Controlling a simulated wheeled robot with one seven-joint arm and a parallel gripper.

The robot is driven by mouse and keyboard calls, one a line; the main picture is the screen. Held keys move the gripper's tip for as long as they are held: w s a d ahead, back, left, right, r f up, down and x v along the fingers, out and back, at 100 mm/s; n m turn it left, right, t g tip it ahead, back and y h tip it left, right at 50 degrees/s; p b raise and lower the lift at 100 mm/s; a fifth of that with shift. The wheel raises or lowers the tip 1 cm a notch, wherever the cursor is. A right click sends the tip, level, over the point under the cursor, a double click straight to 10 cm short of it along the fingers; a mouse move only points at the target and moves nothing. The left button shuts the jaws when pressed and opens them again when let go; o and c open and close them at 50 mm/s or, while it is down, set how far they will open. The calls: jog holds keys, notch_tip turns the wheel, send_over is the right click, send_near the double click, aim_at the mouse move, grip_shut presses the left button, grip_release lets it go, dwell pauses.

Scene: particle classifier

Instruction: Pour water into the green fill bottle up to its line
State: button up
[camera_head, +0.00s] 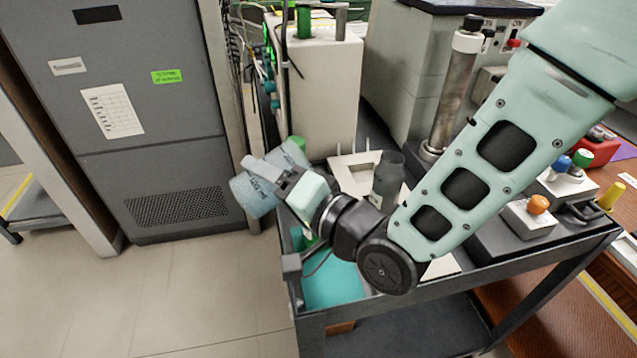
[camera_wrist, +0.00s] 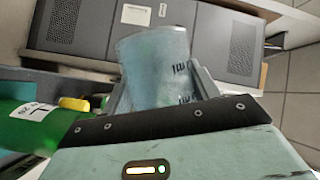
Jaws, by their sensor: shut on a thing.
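My gripper (camera_head: 272,176) is shut on a translucent pale-blue beaker (camera_head: 252,193) with dark markings. The beaker is tilted and held out past the left end of the cart. In the wrist view the beaker (camera_wrist: 155,62) stands between the fingers; I cannot make out a water level or a stream. A green bottle (camera_wrist: 28,128) with a white label and a yellow part beside it shows at the left edge of the wrist view, close beside my gripper. In the head view my gripper mostly hides it; a green bit (camera_head: 298,142) shows behind. Its fill line cannot be seen.
The dark cart (camera_head: 440,292) carries a grey bottle (camera_head: 388,172), a white stand (camera_head: 347,177) and a teal surface (camera_head: 332,284). A box with an orange knob (camera_head: 537,204) sits at right. A grey cabinet (camera_head: 160,170) stands left; the floor (camera_head: 175,300) before it is clear.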

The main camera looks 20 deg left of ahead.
jog(key=shift+r+m, duration=0.25)
jog(key=shift+m, duration=0.15)
dwell(0.6)
jog(key=shift+w+d+r+m+y, duration=0.2)
jog(key=shift+r+m+y, duration=0.1)
jog(key=shift+m, duration=0.2)
dwell(1.0)
